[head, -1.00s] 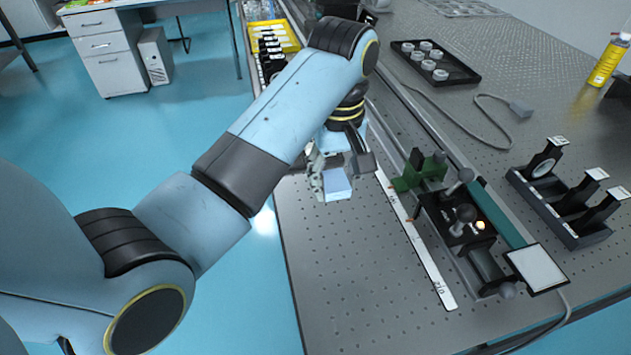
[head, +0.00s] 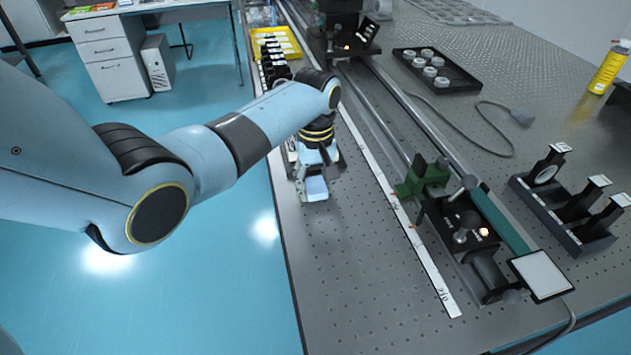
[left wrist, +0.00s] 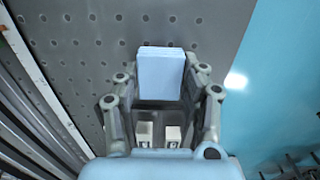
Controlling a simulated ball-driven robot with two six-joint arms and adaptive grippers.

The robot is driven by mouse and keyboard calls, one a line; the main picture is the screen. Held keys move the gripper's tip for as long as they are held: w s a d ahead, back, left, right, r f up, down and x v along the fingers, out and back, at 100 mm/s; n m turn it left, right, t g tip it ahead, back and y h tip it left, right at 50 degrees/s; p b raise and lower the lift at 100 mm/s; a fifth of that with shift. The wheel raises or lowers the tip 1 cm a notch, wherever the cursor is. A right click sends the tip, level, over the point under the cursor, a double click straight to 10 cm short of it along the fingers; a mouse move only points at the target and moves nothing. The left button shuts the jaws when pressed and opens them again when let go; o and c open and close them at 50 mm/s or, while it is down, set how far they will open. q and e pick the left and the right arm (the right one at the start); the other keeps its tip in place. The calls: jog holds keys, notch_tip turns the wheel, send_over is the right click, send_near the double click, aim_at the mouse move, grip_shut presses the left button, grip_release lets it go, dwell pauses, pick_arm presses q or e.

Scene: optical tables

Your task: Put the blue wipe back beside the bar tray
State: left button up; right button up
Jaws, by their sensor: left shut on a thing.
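The blue wipe (head: 316,188) is a small light-blue block or folded pad. My left gripper (head: 315,174) is shut on it, over the perforated table near its left edge. In the left wrist view the wipe (left wrist: 160,72) stands out between the two fingers, above the holed surface. I cannot tell whether it touches the table. A row of dark pieces with pale tops (head: 272,66), which may be the bar tray, lies beyond my gripper along the left edge. My arm and gripper hide part of the near end. My right gripper is not in view.
A yellow tray (head: 285,42) lies farther back. A long rail with a green clamp (head: 424,174) and a white ruler strip (head: 405,222) run right of my gripper. The perforated table (head: 345,270) is clear in front. Its left edge drops to the blue floor.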

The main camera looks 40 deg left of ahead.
pick_arm(q)
jog(key=shift+f, duration=0.35)
jog(key=shift+s+d+f, duration=0.1)
jog(key=shift+f, duration=0.1)
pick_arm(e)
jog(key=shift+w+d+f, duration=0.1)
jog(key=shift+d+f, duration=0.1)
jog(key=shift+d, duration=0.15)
pick_arm(q)
jog(key=o, duration=0.7)
jog(key=shift+s, duration=0.1)
jog(key=o, duration=0.4)
jog(key=shift+f, duration=0.2)
